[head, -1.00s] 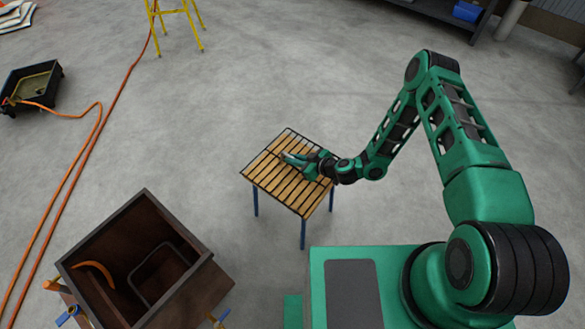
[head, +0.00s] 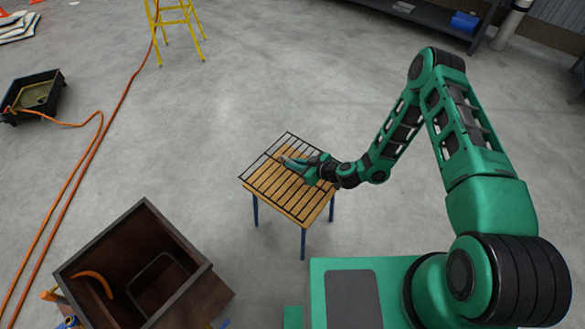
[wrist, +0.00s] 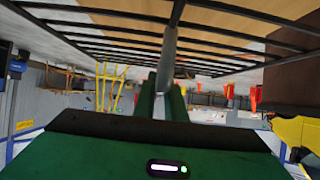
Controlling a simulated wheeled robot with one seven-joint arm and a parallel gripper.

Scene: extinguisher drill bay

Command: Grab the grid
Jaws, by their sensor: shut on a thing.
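The grid (head: 266,168) is a flat black frame with thin parallel bars. It is over the slatted-looking wooden top of a small table (head: 308,214) with blue legs. Its far left edge overhangs the tabletop and it looks slightly raised; the gap is hard to judge. My gripper (head: 287,161) is above the table, shut on a bar of the grid near its middle. In the wrist view the grid (wrist: 120,42) spans the top, with wood behind it, and the gripper (wrist: 170,75) meets a bar. The exact contact is partly hidden.
A dark open wooden box (head: 190,306) with an orange curved item inside stands front left. An orange hose (head: 97,140) runs along the left floor near a black tray (head: 38,100). A yellow ladder (head: 178,22) stands at the back. Floor around the table is clear.

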